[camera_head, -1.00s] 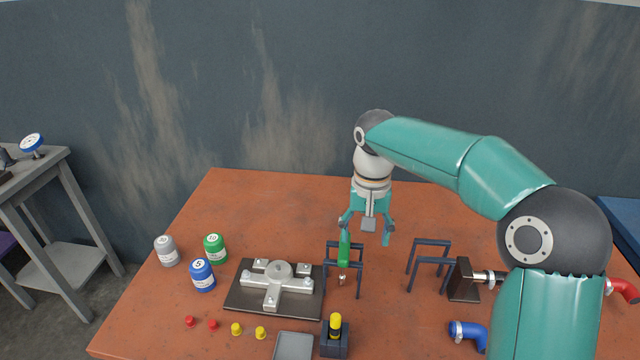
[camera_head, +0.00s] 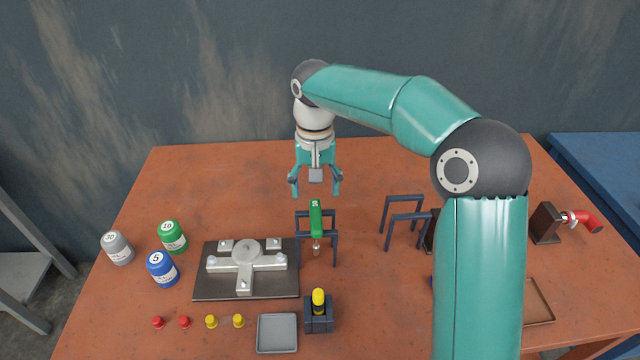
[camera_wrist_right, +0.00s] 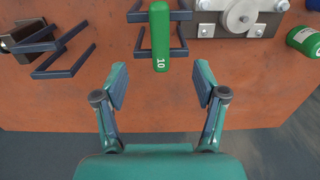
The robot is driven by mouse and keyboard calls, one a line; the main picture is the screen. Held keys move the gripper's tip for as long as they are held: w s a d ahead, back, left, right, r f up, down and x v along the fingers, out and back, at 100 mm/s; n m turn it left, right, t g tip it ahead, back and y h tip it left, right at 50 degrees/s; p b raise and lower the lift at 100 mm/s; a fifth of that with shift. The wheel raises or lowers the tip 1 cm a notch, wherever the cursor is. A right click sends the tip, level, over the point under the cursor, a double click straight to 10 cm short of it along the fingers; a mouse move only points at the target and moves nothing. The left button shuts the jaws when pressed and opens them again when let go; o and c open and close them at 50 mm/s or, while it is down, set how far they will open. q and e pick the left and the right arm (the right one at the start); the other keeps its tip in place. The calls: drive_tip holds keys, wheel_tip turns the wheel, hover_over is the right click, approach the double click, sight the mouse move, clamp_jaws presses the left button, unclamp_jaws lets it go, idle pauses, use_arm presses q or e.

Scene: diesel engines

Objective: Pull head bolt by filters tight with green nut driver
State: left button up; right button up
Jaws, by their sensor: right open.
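The green nut driver (camera_head: 316,218), marked 10, rests in a dark wire rack (camera_head: 334,235), its metal tip toward the front of the table. My right gripper (camera_head: 316,186) is open and empty just behind the driver's handle end. In the right wrist view, the green driver (camera_wrist_right: 160,38) lies ahead of the open fingers (camera_wrist_right: 160,84), centred between them and apart from them. My left gripper is not in view.
A yellow-handled piece (camera_head: 318,300) stands in a dark holder beside a grey tray (camera_head: 277,334). Red and yellow caps (camera_head: 211,321) line the front left. A second, empty rack (camera_head: 403,222) stands right. The table behind the driver is clear.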

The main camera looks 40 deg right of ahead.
sight(315, 214)
wheel_tip(315, 214, down, 3)
drive_tip(key=shift+s+f+b, duration=0.1)
drive_tip(key=shift+b, duration=1.05)
drive_tip(key=shift+f+b, duration=1.65)
drive_tip(key=shift+f, duration=0.75)
drive_tip(key=shift+r+p, duration=0.15)
drive_tip(key=shift+p, duration=0.15)
drive_tip(key=shift+c, duration=0.3)
clamp_jaws()
drive_tip(key=shift+r, duration=0.1)
